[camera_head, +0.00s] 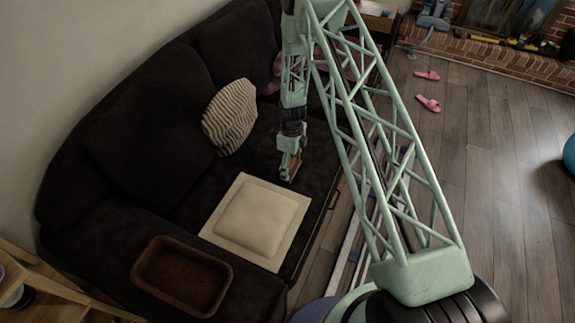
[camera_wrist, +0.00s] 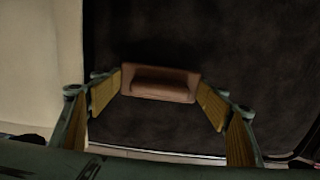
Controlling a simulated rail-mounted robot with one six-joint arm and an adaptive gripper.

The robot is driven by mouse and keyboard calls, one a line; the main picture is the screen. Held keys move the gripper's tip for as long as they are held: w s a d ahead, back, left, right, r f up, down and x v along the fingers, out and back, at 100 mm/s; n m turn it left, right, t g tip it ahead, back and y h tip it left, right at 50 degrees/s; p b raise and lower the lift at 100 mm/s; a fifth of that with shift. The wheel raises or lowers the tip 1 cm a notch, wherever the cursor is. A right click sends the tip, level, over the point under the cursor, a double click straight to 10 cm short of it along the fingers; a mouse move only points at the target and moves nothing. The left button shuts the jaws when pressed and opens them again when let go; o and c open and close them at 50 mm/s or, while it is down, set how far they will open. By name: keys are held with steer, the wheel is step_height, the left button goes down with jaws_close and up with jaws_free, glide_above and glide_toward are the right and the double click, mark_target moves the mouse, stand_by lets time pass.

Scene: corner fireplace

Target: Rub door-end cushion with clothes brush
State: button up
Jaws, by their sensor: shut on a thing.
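A pale square cushion (camera_head: 254,222) with a raised middle lies flat on the dark sofa seat. Its pale surface fills the left side of the wrist view (camera_wrist: 40,70). A striped cushion (camera_head: 230,117) leans against the sofa back. The frames do not show which one is at the door end. My gripper (camera_head: 289,170) is low over the seat, just beyond the pale cushion and apart from it. In the wrist view its fingers stand either side of a brown block-like thing, seemingly the clothes brush (camera_wrist: 160,84), and are shut on it. Its bristles cannot be made out.
A brown tray (camera_head: 146,275) rests on the near end of the dark sofa (camera_head: 120,140). Pink slippers (camera_head: 428,103) lie on the wooden floor. A blue ball (camera_head: 570,155) is at the right edge. Bare seat lies around my gripper.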

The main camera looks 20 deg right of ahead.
steer(key=shift+s+d, duration=1.15)
steer(key=shift+d, duration=0.2)
steer(key=shift+s+d, duration=1.15)
steer(key=shift+d, duration=0.2)
steer(key=shift+s+d+r, duration=0.1)
steer(key=shift+d+r, duration=0.05)
steer(key=shift+d, duration=0.05)
step_height(320, 180, up, 5)
steer(key=shift+f+p, duration=0.2)
steer(key=shift+p, duration=0.25)
steer(key=shift+r+p, duration=0.8)
steer(key=shift+r, duration=1.4)
